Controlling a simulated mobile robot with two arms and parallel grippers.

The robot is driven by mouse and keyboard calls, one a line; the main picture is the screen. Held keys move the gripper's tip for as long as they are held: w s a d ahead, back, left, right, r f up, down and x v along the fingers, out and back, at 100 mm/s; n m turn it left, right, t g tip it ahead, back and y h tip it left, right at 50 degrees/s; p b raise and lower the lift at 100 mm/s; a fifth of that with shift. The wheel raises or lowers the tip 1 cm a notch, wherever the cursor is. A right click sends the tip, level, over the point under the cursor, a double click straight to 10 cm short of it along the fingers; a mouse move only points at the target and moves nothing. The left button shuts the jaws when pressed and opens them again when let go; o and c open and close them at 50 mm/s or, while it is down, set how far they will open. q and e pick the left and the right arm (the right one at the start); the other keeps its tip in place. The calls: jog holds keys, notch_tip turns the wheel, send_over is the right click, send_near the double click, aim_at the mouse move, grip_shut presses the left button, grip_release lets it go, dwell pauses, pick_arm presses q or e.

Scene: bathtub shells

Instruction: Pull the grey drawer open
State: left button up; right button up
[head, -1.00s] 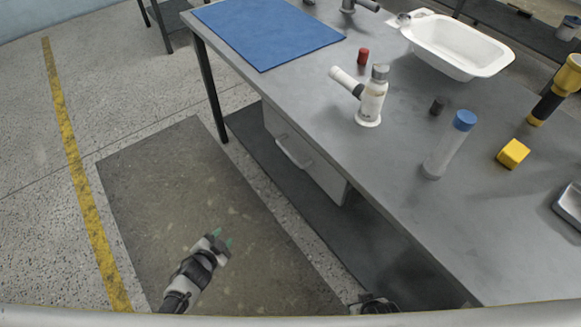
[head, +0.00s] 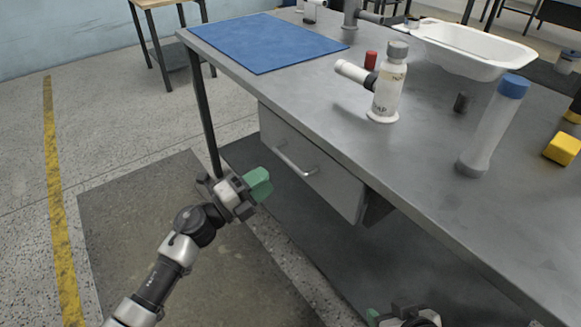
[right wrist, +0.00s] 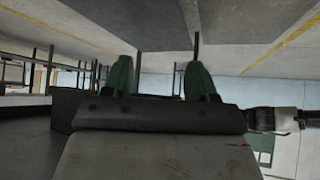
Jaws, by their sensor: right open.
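The grey drawer (head: 318,177) hangs under the near edge of the workbench, and its front looks shut. A pale bar handle (head: 296,162) sits across that front. My left gripper (head: 258,184) is in front of the drawer, left of and a little below the handle in the head view, with no visible contact. Its green fingers overlap there, so their gap is hidden. My right gripper (head: 398,318) is partly cut off at the bottom edge. The right wrist view shows its two green fingers (right wrist: 160,78) spread apart with nothing between them.
The workbench (head: 330,110) carries a blue mat (head: 265,42), a white bottle-like fitting (head: 388,85), a clear tube with a blue cap (head: 492,128), a yellow block (head: 562,149) and a white tub (head: 460,50). A dark lower shelf (head: 345,240) lies below the drawer. Floor at left is clear.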

aim_at(290, 161)
pick_arm(q)
jog(key=b+x, duration=0.1)
jog(key=x, duration=0.7)
jog(key=shift+w+d, duration=0.1)
jog(key=shift+w, duration=0.05)
pick_arm(e)
jog(key=w+r+t, duration=0.1)
jog(key=w+a+r+t+y, duration=0.1)
jog(key=w+t, duration=0.1)
jog(key=shift+w+a+r, duration=0.15)
jog(key=shift+w+a, duration=0.05)
jog(key=shift+w, duration=0.05)
pick_arm(q)
grip_shut()
